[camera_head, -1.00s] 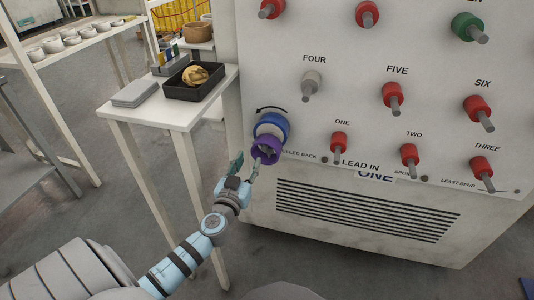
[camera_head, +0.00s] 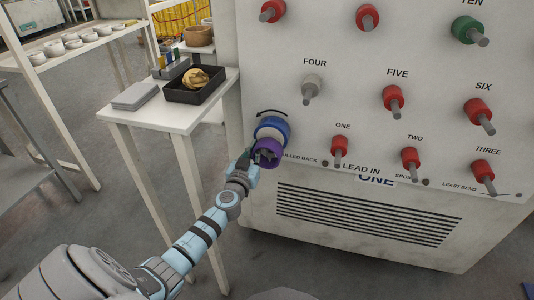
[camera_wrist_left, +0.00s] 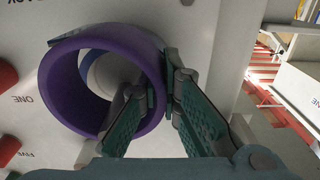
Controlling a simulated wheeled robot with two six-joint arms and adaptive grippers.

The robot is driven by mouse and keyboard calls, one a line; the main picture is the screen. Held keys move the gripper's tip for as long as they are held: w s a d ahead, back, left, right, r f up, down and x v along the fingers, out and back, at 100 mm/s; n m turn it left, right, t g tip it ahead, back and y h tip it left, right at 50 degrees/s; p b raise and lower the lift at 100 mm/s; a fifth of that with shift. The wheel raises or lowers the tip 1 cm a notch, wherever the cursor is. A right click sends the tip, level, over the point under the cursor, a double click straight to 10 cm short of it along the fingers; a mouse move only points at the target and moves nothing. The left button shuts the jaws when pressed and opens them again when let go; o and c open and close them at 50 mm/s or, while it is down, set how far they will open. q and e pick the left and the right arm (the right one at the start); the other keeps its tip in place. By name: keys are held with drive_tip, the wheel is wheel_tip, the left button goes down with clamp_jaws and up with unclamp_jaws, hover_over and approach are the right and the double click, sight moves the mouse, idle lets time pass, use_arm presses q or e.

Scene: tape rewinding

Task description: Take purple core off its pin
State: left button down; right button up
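The purple core (camera_head: 267,152) is a short ring on a pin low on the left of the white panel. It sits in front of a blue core (camera_head: 271,128), and in the left wrist view the purple core (camera_wrist_left: 60,80) shows as a large ring seen into its bore. My left gripper (camera_head: 257,157) is at the purple core. In the left wrist view my left gripper (camera_wrist_left: 153,95) has one finger inside the bore and the other outside, with the ring's wall between them. The fingers stand apart; firm contact cannot be told. My right gripper is not in view.
The panel carries several red cores on pins, a green core (camera_head: 467,30) and a grey-white core (camera_head: 312,81). A white side table (camera_head: 178,116) on the left holds a black tray (camera_head: 192,95) and grey plates (camera_head: 135,96). A vent (camera_head: 370,214) lies below.

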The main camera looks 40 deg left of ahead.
sight(258, 135)
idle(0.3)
use_arm(q)
wheel_tip(258, 135, up, 4)
drive_tip(key=p, duration=0.2)
drive_tip(key=shift+f+p, duration=0.15)
drive_tip(key=shift+p, duration=0.2)
drive_tip(key=b+v, duration=0.1)
drive_tip(key=v, duration=1.7)
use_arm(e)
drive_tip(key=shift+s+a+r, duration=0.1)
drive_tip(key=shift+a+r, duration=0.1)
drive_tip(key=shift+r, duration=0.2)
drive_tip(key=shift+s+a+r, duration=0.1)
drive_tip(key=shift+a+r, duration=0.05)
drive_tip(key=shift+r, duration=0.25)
use_arm(q)
drive_tip(key=shift+d+f, duration=0.1)
